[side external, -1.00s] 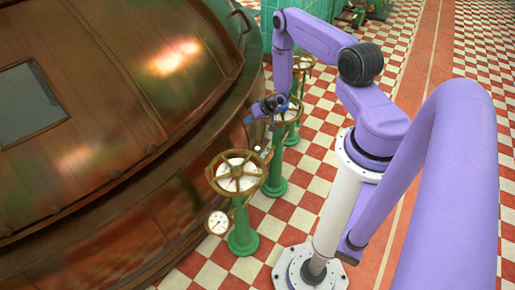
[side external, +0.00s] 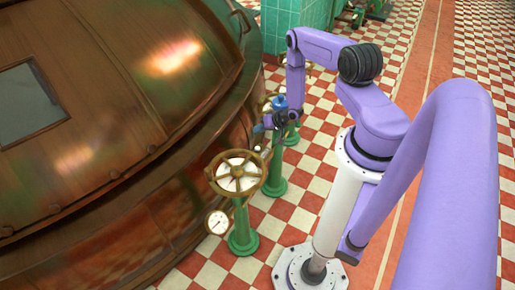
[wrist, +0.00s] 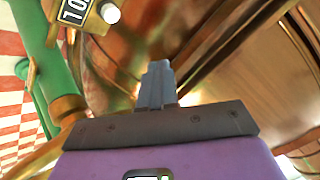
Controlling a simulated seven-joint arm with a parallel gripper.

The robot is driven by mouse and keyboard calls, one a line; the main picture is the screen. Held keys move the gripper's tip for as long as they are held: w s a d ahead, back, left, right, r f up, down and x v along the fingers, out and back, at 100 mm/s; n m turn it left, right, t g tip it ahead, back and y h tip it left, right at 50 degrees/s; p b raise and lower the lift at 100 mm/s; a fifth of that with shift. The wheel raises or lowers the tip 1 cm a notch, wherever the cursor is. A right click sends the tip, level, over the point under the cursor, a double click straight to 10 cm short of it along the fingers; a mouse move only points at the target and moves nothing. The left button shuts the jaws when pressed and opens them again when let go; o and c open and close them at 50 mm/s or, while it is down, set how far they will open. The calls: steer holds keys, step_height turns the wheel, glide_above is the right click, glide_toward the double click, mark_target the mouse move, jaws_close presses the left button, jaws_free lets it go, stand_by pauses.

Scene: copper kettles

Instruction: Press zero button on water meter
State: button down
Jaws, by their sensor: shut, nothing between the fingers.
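The water meter shows in part at the top of the wrist view as a dark plate with white digits (wrist: 74,11), cut off by the frame edge. A round white button (wrist: 110,13) on a brass mount sits just right of the digits. My gripper (wrist: 157,72) is shut and empty, its fingertips below and to the right of the button and apart from it in the picture. In the side view my gripper (side external: 260,128) is small beside the copper kettle, behind the nearest handwheel. The meter and button are too small to make out there.
The copper kettle (side external: 120,120) fills the left. A brass handwheel (side external: 237,173) on a green post (side external: 242,235) stands in front, with a round gauge (side external: 218,222) beside it. More handwheels stand behind.

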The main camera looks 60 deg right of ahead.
steer(key=shift+f, duration=3.65)
steer(key=shift+f, duration=0.2)
steer(key=shift+f, duration=0.25)
steer(key=shift+r, duration=0.1)
steer(key=shift+r, duration=0.35)
steer(key=shift+r, duration=2.5)
